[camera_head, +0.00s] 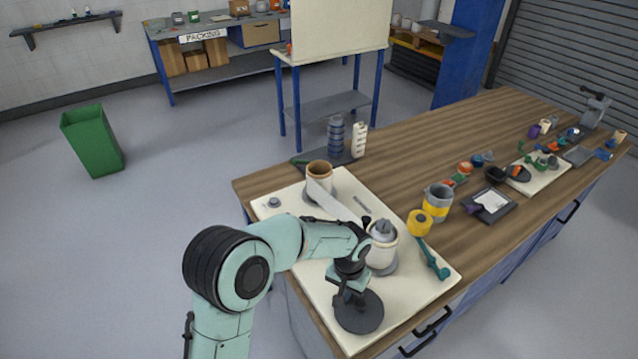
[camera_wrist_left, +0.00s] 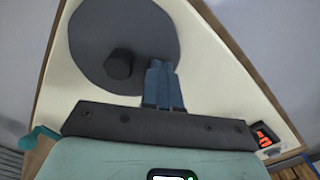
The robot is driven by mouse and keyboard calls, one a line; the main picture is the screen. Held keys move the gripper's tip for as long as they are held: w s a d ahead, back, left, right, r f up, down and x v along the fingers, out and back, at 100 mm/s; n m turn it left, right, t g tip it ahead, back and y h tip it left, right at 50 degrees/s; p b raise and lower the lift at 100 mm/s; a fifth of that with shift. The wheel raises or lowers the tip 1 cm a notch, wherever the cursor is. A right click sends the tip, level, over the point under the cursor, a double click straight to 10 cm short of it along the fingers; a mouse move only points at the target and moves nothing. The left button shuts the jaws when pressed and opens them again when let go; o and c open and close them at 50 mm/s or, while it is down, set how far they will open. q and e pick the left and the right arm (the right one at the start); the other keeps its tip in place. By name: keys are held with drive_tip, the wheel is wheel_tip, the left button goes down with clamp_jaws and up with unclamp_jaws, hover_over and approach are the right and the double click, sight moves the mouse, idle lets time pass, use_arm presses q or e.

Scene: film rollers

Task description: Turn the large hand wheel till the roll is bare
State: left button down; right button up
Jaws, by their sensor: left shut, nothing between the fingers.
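The large dark grey hand wheel (camera_head: 359,312) lies flat at the near end of a cream board (camera_head: 405,318). In the left wrist view the wheel (camera_wrist_left: 100,30) carries a short dark knob (camera_wrist_left: 118,64). My left gripper (camera_head: 352,298) is over the wheel. Its fingers (camera_wrist_left: 163,72) are shut and empty, over the wheel's rim beside the knob, apart from it in the picture; whether they touch the wheel I cannot tell. A brown-topped roll (camera_head: 319,169) stands at the board's far end. A white film strip (camera_head: 338,206) runs from it towards a white roll (camera_head: 382,252) with a grey top.
A small grey disc (camera_head: 274,202) sits at the board's left. Dark stacked rings (camera_head: 335,138) stand behind. The wooden table (camera_head: 440,130) has clear room at the back.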

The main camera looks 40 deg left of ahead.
use_arm(q)
drive_tip(key=shift+w+a, duration=0.1)
drive_tip(key=shift+w, duration=0.1)
drive_tip(key=shift+s+a+b, duration=0.25)
drive_tip(key=shift+s, duration=0.2)
drive_tip(key=shift+s+a+b, duration=0.2)
drive_tip(key=shift+s, duration=0.25)
drive_tip(key=shift+s+r, duration=0.1)
drive_tip(key=shift+r, duration=0.05)
drive_tip(key=shift+a, duration=0.1)
